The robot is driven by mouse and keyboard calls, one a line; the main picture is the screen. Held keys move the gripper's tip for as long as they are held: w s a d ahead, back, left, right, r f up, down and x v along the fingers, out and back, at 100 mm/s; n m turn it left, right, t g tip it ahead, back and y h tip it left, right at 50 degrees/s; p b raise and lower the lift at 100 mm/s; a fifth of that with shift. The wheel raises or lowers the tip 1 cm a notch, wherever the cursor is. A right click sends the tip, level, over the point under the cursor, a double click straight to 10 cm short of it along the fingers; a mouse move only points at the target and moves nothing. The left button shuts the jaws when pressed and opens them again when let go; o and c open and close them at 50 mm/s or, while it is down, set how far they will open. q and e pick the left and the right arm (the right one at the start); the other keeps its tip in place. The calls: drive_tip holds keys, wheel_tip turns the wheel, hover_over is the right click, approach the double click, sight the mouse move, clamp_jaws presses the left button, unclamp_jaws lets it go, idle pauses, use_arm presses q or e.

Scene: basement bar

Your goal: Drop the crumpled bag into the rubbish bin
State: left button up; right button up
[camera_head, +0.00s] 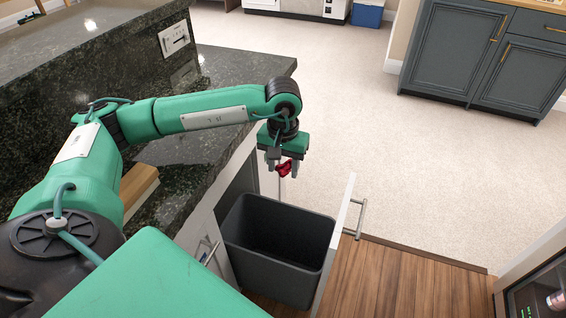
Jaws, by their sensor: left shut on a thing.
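My left gripper (283,168) hangs from the green arm that comes in from the left and points down. It is shut on a small red crumpled bag (285,168). The bag is above the far left part of the rubbish bin, apart from it. The dark grey bin (270,273) stands in a pulled-out cabinet drawer below, its open top facing up. The inside of the bin is dark, and I see nothing in it. My right gripper is not in view.
The white drawer front (338,235) with a metal handle stands just right of the bin. A dark granite counter (225,72) runs along the left, under my arm. Grey cabinets (480,60) stand at the back right. The light carpet (430,170) between is clear.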

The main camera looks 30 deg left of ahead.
sight(283, 165)
use_arm(q)
drive_tip(key=o, duration=1)
wheel_tip(283, 165, up, 14)
drive_tip(key=shift+f, duration=0.1)
drive_tip(key=shift+p, duration=0.3)
